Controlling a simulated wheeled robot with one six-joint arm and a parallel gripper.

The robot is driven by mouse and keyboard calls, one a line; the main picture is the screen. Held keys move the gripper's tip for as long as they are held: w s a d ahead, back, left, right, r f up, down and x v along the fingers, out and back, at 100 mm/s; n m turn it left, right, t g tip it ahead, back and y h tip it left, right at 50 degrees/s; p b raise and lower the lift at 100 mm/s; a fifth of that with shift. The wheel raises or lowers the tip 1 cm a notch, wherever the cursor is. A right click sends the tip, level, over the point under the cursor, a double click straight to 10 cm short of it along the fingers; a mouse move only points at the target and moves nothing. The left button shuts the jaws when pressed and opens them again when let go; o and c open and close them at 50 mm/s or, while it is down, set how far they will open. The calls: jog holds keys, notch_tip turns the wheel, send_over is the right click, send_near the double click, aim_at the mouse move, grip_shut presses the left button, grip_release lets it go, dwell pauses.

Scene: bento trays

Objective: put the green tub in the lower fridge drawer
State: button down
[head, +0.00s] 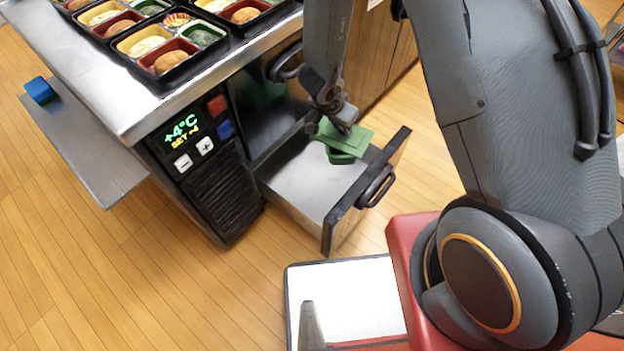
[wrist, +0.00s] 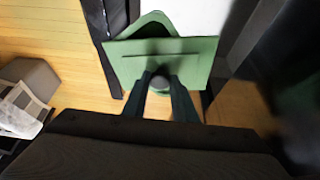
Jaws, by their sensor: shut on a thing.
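The green tub (head: 343,158) is in the head view, over the inside of the open lower fridge drawer (head: 300,190). A flat green plate-like top shows above its body; in the wrist view the green top (wrist: 195,58) lies just beyond my fingers. My gripper (head: 343,126) is above the tub and shut on it, pointing down; it also shows in the wrist view (wrist: 160,85). I cannot tell whether the tub's underside touches the drawer floor. The drawer's front panel (head: 340,222) with its dark handle stands pulled out from the cabinet.
Another handle (head: 287,62) sits on the closed front above. The steel counter (head: 130,105) carries several filled bento trays (head: 130,62). A control panel (head: 190,140) reads 4°C. A side shelf (head: 90,160) holds a blue block (head: 40,91). The wooden floor (head: 120,270) is clear at lower left.

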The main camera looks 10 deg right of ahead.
jog(key=s+a+f+m+g+b, duration=0.1)
jog(key=a+f+m+b, duration=0.2)
jog(key=f+b, duration=0.4)
jog(key=s+a+f+m+g+h+b, duration=0.15)
jog(key=f+b, duration=0.35)
jog(key=f, duration=0.5)
jog(key=s+a+f+m+g+b, duration=0.1)
jog(key=a+f+m+b, duration=0.25)
jog(key=f+b, duration=0.35)
jog(key=w+d+f+b, duration=0.2)
jog(key=w+d, duration=0.3)
jog(key=d, duration=0.2)
jog(key=w+d+f+b, duration=0.2)
jog(key=w+d+f, duration=0.1)
jog(key=w+d, duration=0.3)
jog(key=shift+d+b, duration=0.3)
jog(key=shift+d, duration=0.2)
jog(key=shift+w+f+t, duration=0.1)
jog(key=shift+t, duration=0.15)
jog(key=c, duration=1.4)
grip_release()
jog(key=shift+c, duration=0.2)
jog(key=p+v, duration=0.2)
jog(key=v, duration=0.5)
jog(key=shift+r+p, duration=0.35)
jog(key=shift+r, duration=0.05)
